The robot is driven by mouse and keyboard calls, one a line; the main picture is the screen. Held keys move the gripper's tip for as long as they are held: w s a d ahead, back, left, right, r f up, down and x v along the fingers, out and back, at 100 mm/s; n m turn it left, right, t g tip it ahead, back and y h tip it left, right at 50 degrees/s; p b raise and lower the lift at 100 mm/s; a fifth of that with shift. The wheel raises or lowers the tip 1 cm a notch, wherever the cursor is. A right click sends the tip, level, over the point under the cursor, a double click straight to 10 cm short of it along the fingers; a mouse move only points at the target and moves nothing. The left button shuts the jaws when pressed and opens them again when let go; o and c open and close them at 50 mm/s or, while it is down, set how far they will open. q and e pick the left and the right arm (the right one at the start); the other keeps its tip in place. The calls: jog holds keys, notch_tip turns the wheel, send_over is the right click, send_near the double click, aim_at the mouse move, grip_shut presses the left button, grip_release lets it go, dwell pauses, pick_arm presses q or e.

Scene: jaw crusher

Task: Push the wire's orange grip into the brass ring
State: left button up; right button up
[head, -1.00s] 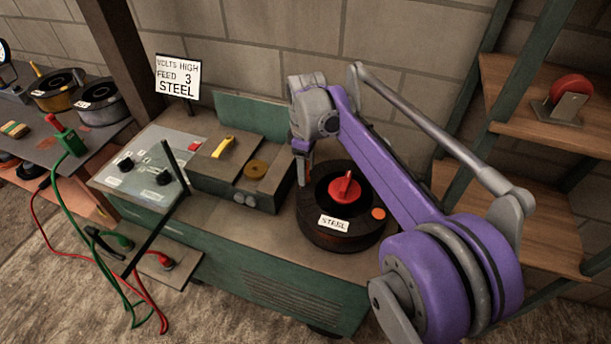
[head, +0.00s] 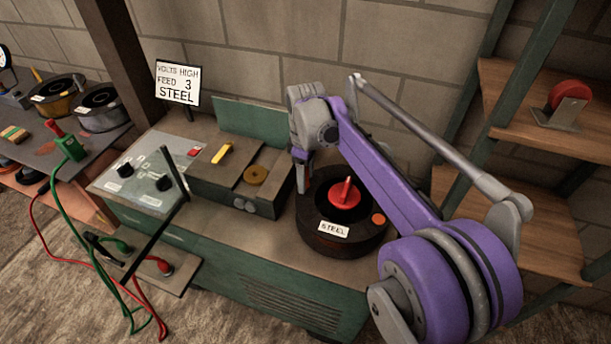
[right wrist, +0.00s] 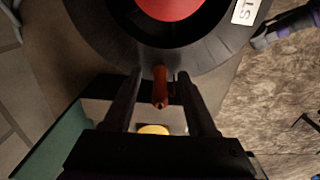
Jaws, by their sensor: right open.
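The brass ring (head: 257,174) sits on the box part of the green machine, left of my right gripper. The wire's orange grip (right wrist: 160,88) sticks out from the black spool's edge. My right gripper (right wrist: 160,76) is open, with one finger on each side of the orange grip and a gap on both sides. In the head view my right gripper (head: 302,188) is down at the spool's left side. My left gripper is out of view.
The black spool (head: 322,237) with a red hub and a STEEL label stands on the green machine (head: 250,245). Wooden shelves (head: 555,225) stand at the right.

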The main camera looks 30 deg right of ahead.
dwell(0.7)
jog(key=shift+c, duration=0.3)
grip_shut()
jog(key=shift+r, duration=0.1)
dwell(1.1)
jog(key=shift+r+p, duration=2.55)
jog(key=shift+r, duration=0.4)
